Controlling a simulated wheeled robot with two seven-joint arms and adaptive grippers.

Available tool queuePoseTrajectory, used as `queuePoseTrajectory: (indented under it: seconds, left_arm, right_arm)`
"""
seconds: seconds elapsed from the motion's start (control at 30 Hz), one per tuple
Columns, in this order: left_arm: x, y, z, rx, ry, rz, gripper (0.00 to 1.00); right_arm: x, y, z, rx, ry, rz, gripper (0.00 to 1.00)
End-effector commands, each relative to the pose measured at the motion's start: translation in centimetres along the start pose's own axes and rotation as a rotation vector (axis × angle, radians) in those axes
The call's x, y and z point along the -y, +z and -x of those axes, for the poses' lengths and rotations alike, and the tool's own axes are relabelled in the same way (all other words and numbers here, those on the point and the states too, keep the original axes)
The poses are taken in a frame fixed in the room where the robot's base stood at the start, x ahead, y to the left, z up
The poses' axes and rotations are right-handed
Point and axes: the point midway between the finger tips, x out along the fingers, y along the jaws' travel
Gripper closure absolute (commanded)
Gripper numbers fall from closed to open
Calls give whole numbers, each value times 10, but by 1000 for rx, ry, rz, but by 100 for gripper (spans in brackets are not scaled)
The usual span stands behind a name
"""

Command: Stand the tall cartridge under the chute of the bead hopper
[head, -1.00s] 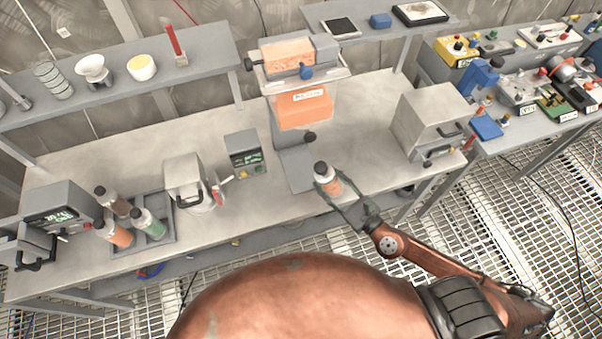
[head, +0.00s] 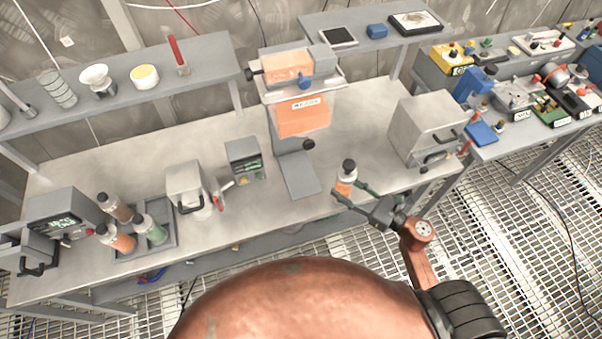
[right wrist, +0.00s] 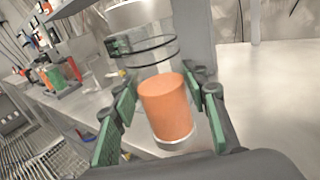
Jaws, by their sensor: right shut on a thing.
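The tall cartridge (head: 346,178) has a dark cap and orange contents. It stands nearly upright between the fingers of my right gripper (head: 356,192), which is shut on it, near the bench's front edge. In the right wrist view, the cartridge's orange lower part (right wrist: 168,108) sits between the green-padded fingers of my right gripper (right wrist: 165,110). The bead hopper (head: 303,112) stands at the back centre, with orange beads inside and a grey base plate (head: 298,176) below. The cartridge is right of this plate, not over it. My left gripper is out of view.
A tray (head: 172,238) with several capped cartridges stands left on the bench (head: 95,165). A white-grey device (head: 188,187) and a small meter (head: 243,158) stand left of the hopper. A grey box (head: 425,128) stands to the right. Bare bench lies between hopper and box.

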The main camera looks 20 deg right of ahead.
Motion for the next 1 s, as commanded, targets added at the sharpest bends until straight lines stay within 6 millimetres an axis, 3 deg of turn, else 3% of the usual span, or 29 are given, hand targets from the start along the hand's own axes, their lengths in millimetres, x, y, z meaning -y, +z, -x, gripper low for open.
queuePoseTrajectory:
  seconds: [0.63,0.87,1.0]
  left_arm:
    - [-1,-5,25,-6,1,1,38]
    - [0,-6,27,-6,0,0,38]
    - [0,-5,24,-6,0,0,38]
  right_arm:
    - [-1,4,-154,5,3,-1,100]
    - [-1,0,-176,2,1,0,100]
    - [-1,-17,-176,1,0,-6,100]
